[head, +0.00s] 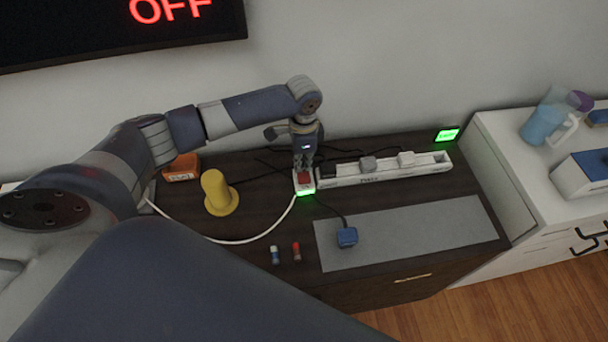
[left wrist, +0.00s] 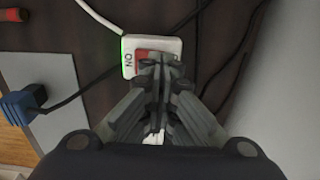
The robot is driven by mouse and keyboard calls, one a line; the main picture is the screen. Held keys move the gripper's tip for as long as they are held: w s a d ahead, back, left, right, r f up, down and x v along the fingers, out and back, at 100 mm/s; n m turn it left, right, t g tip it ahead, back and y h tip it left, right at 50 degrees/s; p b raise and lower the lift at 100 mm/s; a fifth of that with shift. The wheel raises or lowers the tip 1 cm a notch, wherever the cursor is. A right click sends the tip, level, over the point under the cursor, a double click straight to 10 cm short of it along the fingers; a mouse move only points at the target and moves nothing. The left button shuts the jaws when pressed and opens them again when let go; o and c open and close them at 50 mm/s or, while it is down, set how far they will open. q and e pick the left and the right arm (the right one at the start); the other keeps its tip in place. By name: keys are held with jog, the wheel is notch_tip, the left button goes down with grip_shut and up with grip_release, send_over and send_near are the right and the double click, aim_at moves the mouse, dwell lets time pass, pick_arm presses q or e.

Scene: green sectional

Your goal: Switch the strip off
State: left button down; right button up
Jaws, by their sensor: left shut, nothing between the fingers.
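The white power strip (head: 385,172) lies along the back of the dark cabinet, with several plugs in it. Its left end is a switch box with a red rocker switch (head: 304,177) and a lit green edge. In the left wrist view the red rocker (left wrist: 146,56) is partly covered by my fingers, and the box (left wrist: 172,43) reads ON beside its green edge. My left gripper (head: 303,163) is shut and empty, pointing down over the rocker. Its fingertips (left wrist: 160,62) overlap the red rocker; whether they touch it I cannot tell.
A blue plug (head: 347,237) lies on a grey mat (head: 420,228). A yellow stand (head: 219,195), an orange box (head: 181,168) and a small green-lit display (head: 446,135) stand on the cabinet (head: 262,215). A wall screen (head: 110,30) shows OFF in red.

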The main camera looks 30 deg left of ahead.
aim_at(303, 173)
jog(key=shift+s, duration=0.35)
dwell(0.3)
pick_arm(q)
jog(key=shift+f+b, duration=0.4)
jog(key=shift+f, duration=0.7)
pick_arm(e)
jog(key=shift+d+f, duration=0.15)
jog(key=shift+f, duration=0.3)
pick_arm(q)
jog(key=shift+s, duration=0.1)
notch_tip(303, 173, up, 7)
jog(key=p, duration=0.8)
jog(key=shift+r, duration=0.1)
pick_arm(e)
notch_tip(303, 173, up, 8)
jog(key=shift+w, duration=0.1)
